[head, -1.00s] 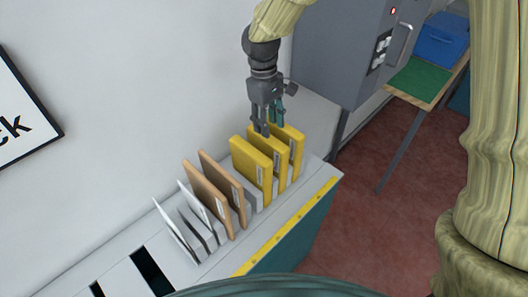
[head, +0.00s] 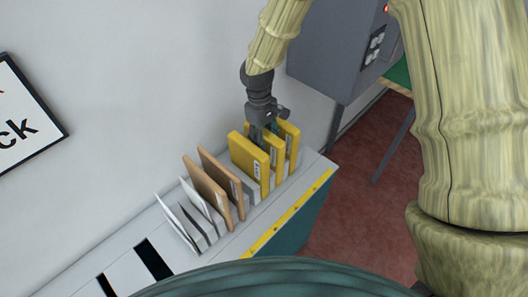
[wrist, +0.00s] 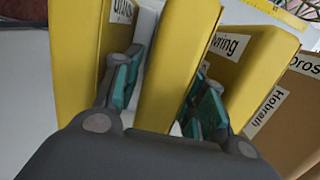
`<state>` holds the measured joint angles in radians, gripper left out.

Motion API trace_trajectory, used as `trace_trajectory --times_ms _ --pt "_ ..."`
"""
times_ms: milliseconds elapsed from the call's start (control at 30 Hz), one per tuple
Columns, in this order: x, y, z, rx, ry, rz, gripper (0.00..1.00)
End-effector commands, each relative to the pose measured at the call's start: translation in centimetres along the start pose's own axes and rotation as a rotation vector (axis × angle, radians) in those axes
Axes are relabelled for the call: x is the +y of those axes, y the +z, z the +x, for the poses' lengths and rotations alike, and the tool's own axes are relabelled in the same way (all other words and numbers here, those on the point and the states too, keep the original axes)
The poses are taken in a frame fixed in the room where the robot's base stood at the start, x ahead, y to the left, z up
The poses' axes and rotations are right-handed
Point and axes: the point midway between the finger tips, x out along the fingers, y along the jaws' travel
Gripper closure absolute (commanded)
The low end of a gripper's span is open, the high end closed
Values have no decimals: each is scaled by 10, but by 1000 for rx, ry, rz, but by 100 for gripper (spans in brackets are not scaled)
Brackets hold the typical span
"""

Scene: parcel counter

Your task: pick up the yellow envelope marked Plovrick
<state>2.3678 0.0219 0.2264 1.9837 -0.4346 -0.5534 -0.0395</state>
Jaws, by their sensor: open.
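Three yellow envelopes stand upright in a rack on the counter. In the head view they are the left one (head: 245,153), the middle one (head: 278,156) and the right one (head: 292,137). My gripper (head: 265,131) is lowered among them, open. In the wrist view its teal-padded fingers stand on either side of the middle yellow envelope (wrist: 178,60), with a yellow envelope beyond each finger. The name Plovrick cannot be read on any envelope; the middle one's label is not visible in the wrist view.
Brown envelopes (head: 208,190) and white envelopes (head: 178,220) stand in the rack to the left. The wrist view shows a "Hobrath" label (wrist: 266,111) on the right. A grey cabinet (head: 335,50) stands behind, right of the rack. The counter's front edge has a yellow strip (head: 290,215).

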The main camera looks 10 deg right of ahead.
Motion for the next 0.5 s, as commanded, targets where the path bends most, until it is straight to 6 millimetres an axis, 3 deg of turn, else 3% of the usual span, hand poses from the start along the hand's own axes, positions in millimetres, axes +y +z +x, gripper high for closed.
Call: trace_trajectory --times_ms 200,467,500 --pt "0 1 14 -1 0 0 59" --pt "0 1 16 0 0 1 59" --pt "0 1 16 0 0 1 63"
